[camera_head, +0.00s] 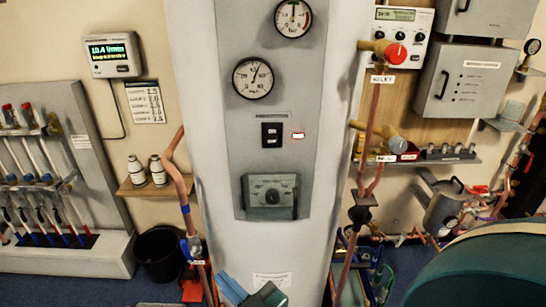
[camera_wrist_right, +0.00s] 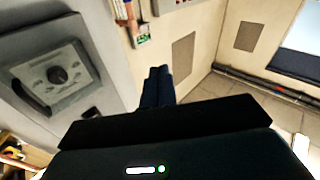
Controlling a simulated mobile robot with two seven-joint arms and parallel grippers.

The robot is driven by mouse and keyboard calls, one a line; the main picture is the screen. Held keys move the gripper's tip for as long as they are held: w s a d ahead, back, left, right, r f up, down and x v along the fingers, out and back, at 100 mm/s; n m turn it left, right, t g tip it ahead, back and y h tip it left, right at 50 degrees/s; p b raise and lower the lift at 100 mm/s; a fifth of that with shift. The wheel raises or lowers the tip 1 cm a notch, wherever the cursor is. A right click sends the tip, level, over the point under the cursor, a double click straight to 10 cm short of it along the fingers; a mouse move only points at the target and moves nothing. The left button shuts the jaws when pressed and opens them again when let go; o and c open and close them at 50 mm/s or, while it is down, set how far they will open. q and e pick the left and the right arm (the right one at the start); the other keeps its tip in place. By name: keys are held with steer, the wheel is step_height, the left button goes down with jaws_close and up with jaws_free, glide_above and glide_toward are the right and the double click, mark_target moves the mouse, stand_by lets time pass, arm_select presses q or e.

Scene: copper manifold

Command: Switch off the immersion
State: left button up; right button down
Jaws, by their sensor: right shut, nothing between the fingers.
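A black rocker switch (camera_head: 272,135) with small white markings sits on the front of the tall grey cylinder (camera_head: 230,150). A red-edged indicator (camera_head: 298,135) glows beside it on the right. I cannot tell which side of the rocker is pressed in. Below is a grey dial panel (camera_head: 270,212); it also shows at the left in the right wrist view (camera_wrist_right: 55,78). My right gripper (camera_head: 224,278) is low in front of the cylinder, well below switch and dial panel. Its dark blue fingers (camera_wrist_right: 158,70) are together and empty. My left gripper is not in view.
Two gauges (camera_head: 253,78) sit above the switch. A lit display (camera_head: 111,54) hangs on the left wall. A black bucket (camera_head: 158,252) stands on the floor.

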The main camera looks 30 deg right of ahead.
mark_target(273, 135)
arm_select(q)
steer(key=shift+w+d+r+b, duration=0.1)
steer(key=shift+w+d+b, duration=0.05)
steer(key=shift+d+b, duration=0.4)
arm_select(e)
steer(key=d+r+m+t+h, duration=0.2)
steer(key=d+r+m+h, duration=0.8)
steer(key=h, duration=0.7)
step_height(273, 135, up, 3)
steer(key=shift+d+f+h, duration=0.2)
steer(key=shift+d+h, duration=0.1)
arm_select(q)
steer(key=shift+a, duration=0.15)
arm_select(e)
steer(key=shift+w+r, duration=0.1)
steer(key=shift+w, duration=0.1)
steer(key=x, duration=0.4)
steer(key=f+p+x, duration=0.1)
steer(key=x, duration=0.3)
steer(key=w+p+x, duration=0.1)
steer(key=x, duration=0.3)
steer(key=shift+s+d+f, duration=0.1)
steer(key=shift+d+f, duration=0.1)
steer(key=shift+f, duration=0.15)
steer(key=shift+w+d+f, duration=0.1)
steer(key=shift+w+d, duration=0.15)
steer(key=shift+w, duration=0.2)
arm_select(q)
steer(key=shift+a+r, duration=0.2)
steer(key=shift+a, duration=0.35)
